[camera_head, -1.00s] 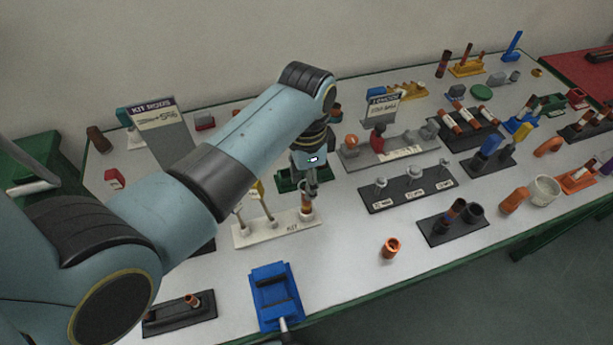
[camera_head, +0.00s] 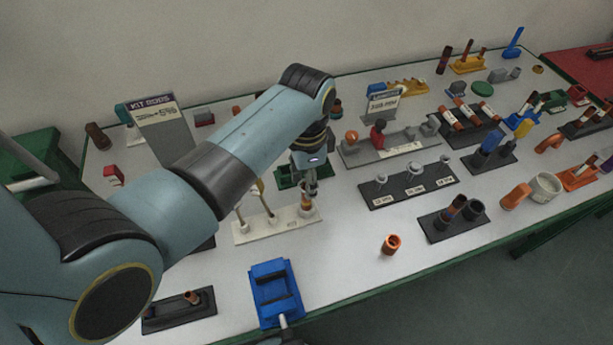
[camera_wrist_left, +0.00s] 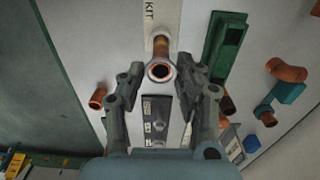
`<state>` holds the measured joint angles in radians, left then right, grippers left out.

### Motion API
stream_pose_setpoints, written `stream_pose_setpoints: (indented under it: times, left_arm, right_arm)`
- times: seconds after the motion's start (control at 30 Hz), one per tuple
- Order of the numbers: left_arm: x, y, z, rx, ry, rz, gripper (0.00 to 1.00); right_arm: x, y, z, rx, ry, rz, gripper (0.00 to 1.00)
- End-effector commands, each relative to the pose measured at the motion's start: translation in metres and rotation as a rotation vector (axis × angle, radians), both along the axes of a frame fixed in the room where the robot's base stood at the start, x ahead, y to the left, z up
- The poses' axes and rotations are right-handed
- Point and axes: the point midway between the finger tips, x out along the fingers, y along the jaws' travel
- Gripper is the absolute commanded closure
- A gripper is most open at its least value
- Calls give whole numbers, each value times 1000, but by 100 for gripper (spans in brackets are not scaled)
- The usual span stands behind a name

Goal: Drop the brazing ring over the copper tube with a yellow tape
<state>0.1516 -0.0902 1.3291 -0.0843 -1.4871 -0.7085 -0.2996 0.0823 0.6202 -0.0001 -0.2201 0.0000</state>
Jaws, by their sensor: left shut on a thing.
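My left gripper (camera_head: 310,188) is above the right end of the white KIT holder (camera_head: 280,226), directly over a copper tube (camera_head: 306,206) that stands there. In the left wrist view, the left gripper (camera_wrist_left: 160,76) is shut on a small ring (camera_wrist_left: 160,72) with a pale rim. The ring lines up with the tube's open mouth; I cannot tell whether it is above the tube or around it. A yellowish piece (camera_head: 259,186) shows further left, partly behind the arm.
A black stand with several pegs (camera_head: 408,185) is right of the holder. A loose copper fitting (camera_head: 391,245) and a blue vise (camera_head: 275,292) are nearer the front. A green tray (camera_head: 287,178) lies behind the gripper. The table between the vise and the fitting is clear.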

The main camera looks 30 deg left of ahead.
Motion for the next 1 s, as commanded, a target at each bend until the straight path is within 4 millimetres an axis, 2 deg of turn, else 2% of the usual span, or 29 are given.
stream_pose_setpoints:
  times: [0.53, 0.57, 0.77, 1.0]
  left_arm:
    - [0, 0, -9, 1, -1, 0, 77]
    - [0, 0, -9, 1, -1, 0, 65]
    - [0, 0, -9, 0, 0, 0, 39]
    - [0, 0, -9, 0, 0, 0, 39]
  right_arm:
    - [0, 3, -4, 3, 0, -1, 60]
    - [0, 3, -4, 3, 0, -1, 60]
    - [0, 4, -5, 5, 1, -2, 60]
    - [-1, 2, -5, 2, 1, -1, 60]
